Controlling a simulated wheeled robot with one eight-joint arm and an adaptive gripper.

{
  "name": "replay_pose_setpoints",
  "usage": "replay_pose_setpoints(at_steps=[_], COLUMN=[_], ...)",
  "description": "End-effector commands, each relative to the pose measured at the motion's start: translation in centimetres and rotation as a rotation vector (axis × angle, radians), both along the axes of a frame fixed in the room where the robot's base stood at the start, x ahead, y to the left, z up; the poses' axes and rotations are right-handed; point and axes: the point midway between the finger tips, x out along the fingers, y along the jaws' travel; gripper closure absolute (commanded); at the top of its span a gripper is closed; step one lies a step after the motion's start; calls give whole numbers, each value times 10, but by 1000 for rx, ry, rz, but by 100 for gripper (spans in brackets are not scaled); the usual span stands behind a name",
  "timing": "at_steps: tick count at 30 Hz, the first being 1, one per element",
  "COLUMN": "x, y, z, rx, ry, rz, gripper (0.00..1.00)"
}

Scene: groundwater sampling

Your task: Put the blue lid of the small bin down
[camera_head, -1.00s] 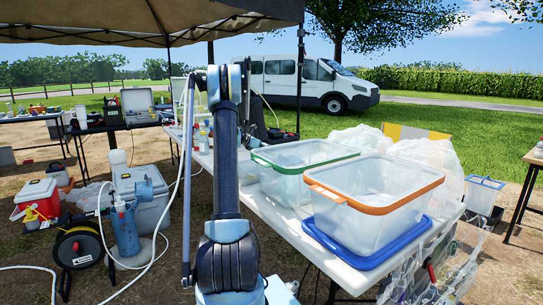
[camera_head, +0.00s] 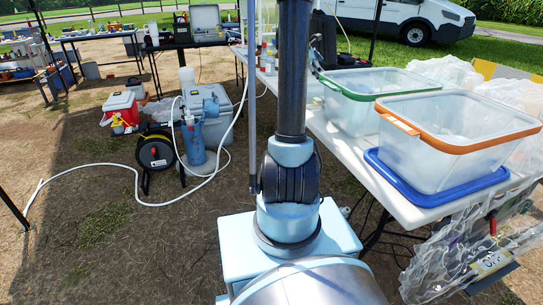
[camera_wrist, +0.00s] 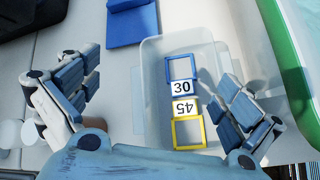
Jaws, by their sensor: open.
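In the wrist view my gripper (camera_wrist: 160,72) is open, its blue-padded fingers spread wide with nothing between them held. Below it stands a small clear bin (camera_wrist: 152,60) on the white table. Inside the bin lie a blue frame and a yellow frame (camera_wrist: 188,146) with tags reading 30 and 45. A flat blue piece (camera_wrist: 131,28), which looks like the small bin's lid, lies on the table beyond the bin, up and left, cut off by the picture edge. It is apart from the fingers. In the head view my gripper and the small bin are not seen.
A green-rimmed bin (camera_head: 352,111) stands beside an orange-rimmed bin (camera_head: 452,165) on the white table. A large blue lid (camera_head: 415,195) lies under the orange-rimmed one. Clear bags (camera_head: 470,255) hang off the table's near edge. A hose (camera_head: 137,187) crosses the ground at left.

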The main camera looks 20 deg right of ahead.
Motion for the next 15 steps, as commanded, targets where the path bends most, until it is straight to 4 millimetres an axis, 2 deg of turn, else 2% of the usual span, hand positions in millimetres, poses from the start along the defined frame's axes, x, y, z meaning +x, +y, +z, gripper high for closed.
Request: replay_pose_setpoints(at_steps=[3,15], x=[-21,-93], y=[23,92], z=[6,11], rx=[49,217], ry=[-54,-214], rz=[-35,-173], gripper=[0,0])
